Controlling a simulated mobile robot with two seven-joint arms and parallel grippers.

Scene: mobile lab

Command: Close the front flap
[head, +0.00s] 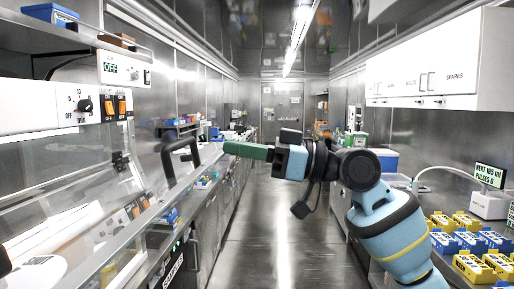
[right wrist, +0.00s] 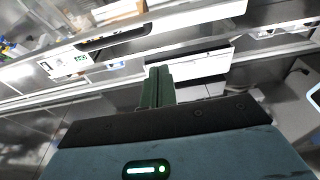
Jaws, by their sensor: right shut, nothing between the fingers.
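The front flap (head: 85,190) is a clear, slanted panel on the cabinet at the left of the head view. A black bar handle (head: 170,165) stands out from its right end. How far the flap is open is hard to tell. My right gripper (head: 226,148) reaches in from the right with its green fingers pointing left. The fingers are together and empty, and their tips are close to the handle's right side; contact cannot be made out. The fingers also show in the right wrist view (right wrist: 158,75). My left gripper is out of view.
A control panel with orange switches (head: 115,105) sits above the flap. The aisle floor (head: 262,225) is clear. On the right are white wall cupboards (head: 430,65), a small display (head: 489,176), and a bench with several yellow and blue boxes (head: 470,242).

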